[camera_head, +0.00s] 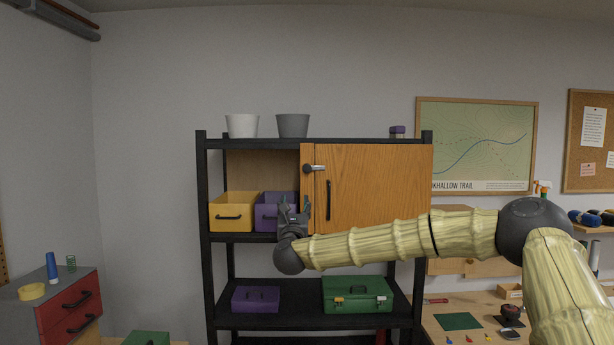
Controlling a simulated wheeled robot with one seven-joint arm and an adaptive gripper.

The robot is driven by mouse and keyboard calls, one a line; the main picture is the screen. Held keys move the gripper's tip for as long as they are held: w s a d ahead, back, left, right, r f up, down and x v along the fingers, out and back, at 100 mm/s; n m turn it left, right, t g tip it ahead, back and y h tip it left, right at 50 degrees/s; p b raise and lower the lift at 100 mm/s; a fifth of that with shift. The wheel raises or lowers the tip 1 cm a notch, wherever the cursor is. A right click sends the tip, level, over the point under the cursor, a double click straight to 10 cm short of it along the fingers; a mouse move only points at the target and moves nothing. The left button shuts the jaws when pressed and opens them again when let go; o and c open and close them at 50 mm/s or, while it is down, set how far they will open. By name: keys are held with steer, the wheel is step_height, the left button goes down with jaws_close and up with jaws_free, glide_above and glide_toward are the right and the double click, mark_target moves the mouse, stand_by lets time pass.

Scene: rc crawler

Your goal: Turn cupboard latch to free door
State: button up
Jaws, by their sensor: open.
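The cupboard door (375,190) is an orange-brown wooden panel on the upper part of a black shelf rack, and it looks shut. The latch (313,168) is a dark round knob with a pale lever lying level across the door's left edge, near the top. A dark vertical handle (328,200) sits on the door below and right of the latch. My gripper (293,206) is open and points up, below and left of the latch and apart from it. It is in front of a purple bin (268,217) and hides part of it.
A yellow bin (235,211) stands left of the purple one on the black rack (203,200). Two pots (242,125) stand on top. A green toolbox (357,294) and a purple box (256,299) sit on the lower shelf. A red-drawer cabinet (75,305) is at left.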

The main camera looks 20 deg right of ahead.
mark_target(307, 170)
steer(key=w+d+r+m+p, duration=0.1)
steer(key=w+d+r+p, duration=0.1)
steer(key=r, duration=0.1)
steer(key=w+d+r+m+h+p, duration=0.1)
steer(key=w+d+r+p, duration=0.1)
steer(key=w+r, duration=0.1)
steer(key=w+d+r+p, duration=0.2)
steer(key=w+r, duration=0.1)
steer(key=shift+w+d+m+h, duration=0.15)
steer(key=shift+m+h, duration=0.15)
steer(key=shift+m, duration=0.1)
steer(key=shift+w+d+r+p, duration=0.1)
steer(key=shift+w+d+p, duration=0.1)
steer(key=shift+w+p, duration=0.25)
steer(key=c, duration=1)
